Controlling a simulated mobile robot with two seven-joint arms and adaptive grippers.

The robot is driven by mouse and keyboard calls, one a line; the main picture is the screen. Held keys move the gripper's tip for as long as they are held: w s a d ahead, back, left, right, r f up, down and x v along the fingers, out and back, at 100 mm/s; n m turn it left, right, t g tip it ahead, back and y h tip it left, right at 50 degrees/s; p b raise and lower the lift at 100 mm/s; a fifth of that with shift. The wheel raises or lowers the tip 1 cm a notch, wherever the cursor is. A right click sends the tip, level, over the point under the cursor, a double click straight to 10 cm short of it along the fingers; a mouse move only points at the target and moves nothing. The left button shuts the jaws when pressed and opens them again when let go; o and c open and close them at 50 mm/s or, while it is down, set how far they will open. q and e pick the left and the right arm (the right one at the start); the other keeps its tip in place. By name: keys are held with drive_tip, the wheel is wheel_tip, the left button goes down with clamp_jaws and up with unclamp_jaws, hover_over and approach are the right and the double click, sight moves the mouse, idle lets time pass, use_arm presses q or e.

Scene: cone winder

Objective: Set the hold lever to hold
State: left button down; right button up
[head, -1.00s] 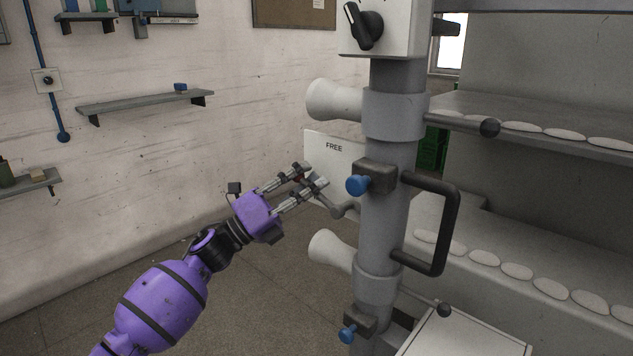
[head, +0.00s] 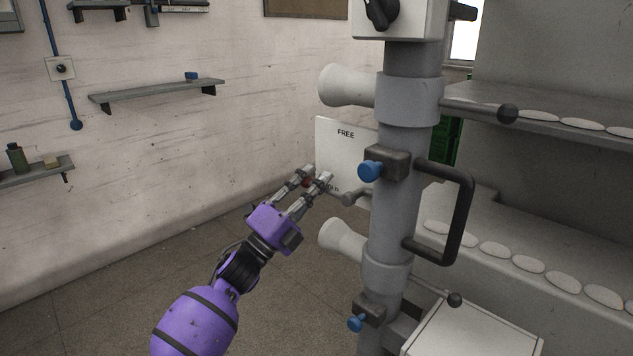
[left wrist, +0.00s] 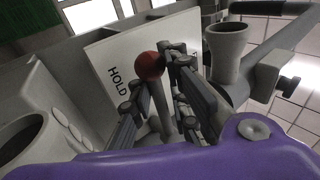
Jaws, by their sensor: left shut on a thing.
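The hold lever has a red knob (left wrist: 149,66) and a grey shaft (left wrist: 165,112). My left gripper (head: 316,176) is shut on the lever, with its fingers on either side just below the knob. The lever's pivot (head: 349,198) sits left of the grey column, and the lever points left, slightly up, in the head view. Behind it is a white plate (head: 348,155) with FREE at its top. Lettering low on the plate is partly covered by my fingers; the left wrist view reads HOLD (left wrist: 117,80) beside the knob. My right gripper is not in view.
The grey column (head: 398,215) carries blue knobs (head: 370,170), a dark handle (head: 468,215) and pale cones (head: 345,86) above and below the plate. A wall shelf (head: 155,90) is at the left. The floor between wall and column is clear.

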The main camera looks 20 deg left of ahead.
use_arm(q)
drive_tip(key=shift+f, duration=0.65)
drive_tip(key=c, duration=1.8)
unclamp_jaws()
drive_tip(key=shift+s+a, duration=0.1)
drive_tip(key=shift+a, duration=0.05)
drive_tip(key=shift+r, duration=0.1)
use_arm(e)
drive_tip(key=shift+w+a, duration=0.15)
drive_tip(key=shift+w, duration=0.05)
use_arm(q)
drive_tip(key=shift+r, duration=0.1)
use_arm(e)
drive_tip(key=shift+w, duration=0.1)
use_arm(q)
drive_tip(key=v, duration=1.1)
drive_tip(key=shift+s+a+f, duration=0.1)
drive_tip(key=shift+s+f, duration=0.15)
drive_tip(key=shift+s, duration=0.05)
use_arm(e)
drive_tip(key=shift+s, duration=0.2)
